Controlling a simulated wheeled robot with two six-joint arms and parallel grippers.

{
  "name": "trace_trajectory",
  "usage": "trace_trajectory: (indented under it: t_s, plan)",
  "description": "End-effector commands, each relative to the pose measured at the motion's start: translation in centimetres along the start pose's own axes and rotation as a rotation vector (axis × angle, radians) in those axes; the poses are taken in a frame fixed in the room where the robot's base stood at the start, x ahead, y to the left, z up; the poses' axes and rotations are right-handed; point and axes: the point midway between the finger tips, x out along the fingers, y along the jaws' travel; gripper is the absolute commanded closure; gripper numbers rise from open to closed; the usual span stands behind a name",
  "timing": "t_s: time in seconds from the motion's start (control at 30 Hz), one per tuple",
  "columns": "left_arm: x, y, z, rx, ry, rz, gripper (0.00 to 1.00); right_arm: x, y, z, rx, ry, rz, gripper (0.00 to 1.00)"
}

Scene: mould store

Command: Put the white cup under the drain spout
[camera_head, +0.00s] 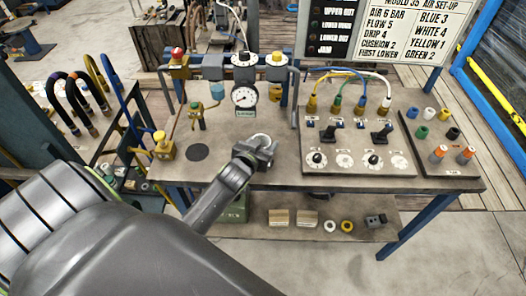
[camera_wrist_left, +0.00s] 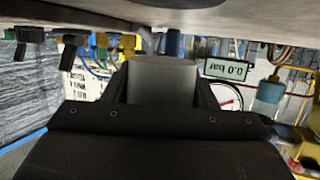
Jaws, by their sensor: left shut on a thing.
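My left gripper (camera_head: 264,150) reaches in over the front middle of the bench. It is shut on the white cup (camera_head: 261,139), of which only a pale round rim shows between the fingers. In the left wrist view the cup (camera_wrist_left: 163,80) is a plain grey-white cylinder between the two dark fingers (camera_wrist_left: 163,92). The drain spout seems to be on the small green valve (camera_head: 198,115) at the back left, above a black round spot (camera_head: 197,152) on the bench. The gripper and cup are right of this spot, apart from it. My right gripper is out of view.
A pressure gauge (camera_head: 244,97) stands behind the gripper. A yellow-knobbed brass fitting (camera_head: 163,146) stands left of the black spot. A control panel (camera_head: 352,140) with knobs and coloured hoses fills the right side. Bare bench lies between the gripper and the spot.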

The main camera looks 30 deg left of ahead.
Motion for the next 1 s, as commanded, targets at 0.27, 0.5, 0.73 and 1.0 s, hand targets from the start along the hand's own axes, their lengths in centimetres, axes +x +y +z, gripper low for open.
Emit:
trace_trajectory:
  t_s: [0.27,0.5,0.73,1.0]
  plan:
    - [0.9,0.0,2.9,0.0,-0.002,-0.001,0.7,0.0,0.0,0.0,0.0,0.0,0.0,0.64]
    - [1.3,0.1,4.0,0.0,0.002,0.001,0.7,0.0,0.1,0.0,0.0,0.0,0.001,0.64]
    - [1.4,0.0,4.2,0.001,0.002,0.001,0.7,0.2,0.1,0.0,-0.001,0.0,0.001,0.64]
    - [1.4,0.0,4.5,0.001,0.002,0.0,0.31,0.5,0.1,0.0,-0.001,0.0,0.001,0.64]
